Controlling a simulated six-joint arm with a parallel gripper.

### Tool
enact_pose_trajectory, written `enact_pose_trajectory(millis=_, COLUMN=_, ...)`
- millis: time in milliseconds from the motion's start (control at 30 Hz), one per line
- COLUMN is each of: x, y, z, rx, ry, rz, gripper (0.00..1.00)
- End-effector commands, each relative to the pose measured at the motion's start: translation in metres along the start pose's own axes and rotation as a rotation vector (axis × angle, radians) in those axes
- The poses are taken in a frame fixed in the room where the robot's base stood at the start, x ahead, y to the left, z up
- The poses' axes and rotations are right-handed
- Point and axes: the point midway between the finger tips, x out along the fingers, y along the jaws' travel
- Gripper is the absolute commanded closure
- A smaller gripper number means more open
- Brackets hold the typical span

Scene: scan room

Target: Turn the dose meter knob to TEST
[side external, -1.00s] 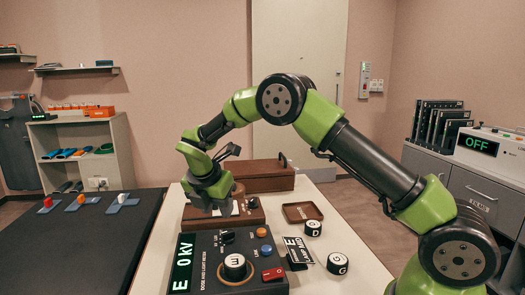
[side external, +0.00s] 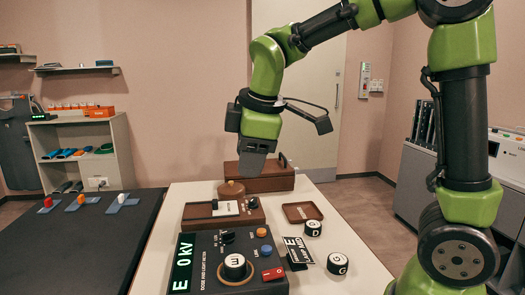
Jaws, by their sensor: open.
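The dose and light meter (side external: 210,262) is a dark box at the front of the white table. Its display (side external: 183,265) reads "E 0kV". A small black knob (side external: 228,237) sits on its upper part among tiny markings. I cannot read where it points. My gripper (side external: 252,172) is open and empty. It points down, above and behind the meter, near the wooden instrument, and touches neither knob.
A brown wooden instrument (side external: 240,217) with a round brown top stands behind the meter. A wooden box (side external: 268,182) is further back. A brown tray (side external: 302,206), lettered discs (side external: 338,263) and a card (side external: 298,251) lie to the right. The meter also has orange, blue and red controls.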

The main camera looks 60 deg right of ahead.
Motion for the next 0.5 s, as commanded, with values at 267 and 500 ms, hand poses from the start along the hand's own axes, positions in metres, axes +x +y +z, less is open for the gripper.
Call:
enact_pose_trajectory(millis=267, x=-0.021, y=-0.017, z=0.013, rx=0.193, ry=0.065, rz=-0.007, gripper=0.57)
enact_pose_trajectory(millis=500, x=-0.024, y=-0.020, z=0.015, rx=0.227, ry=0.075, rz=-0.010, gripper=0.57)
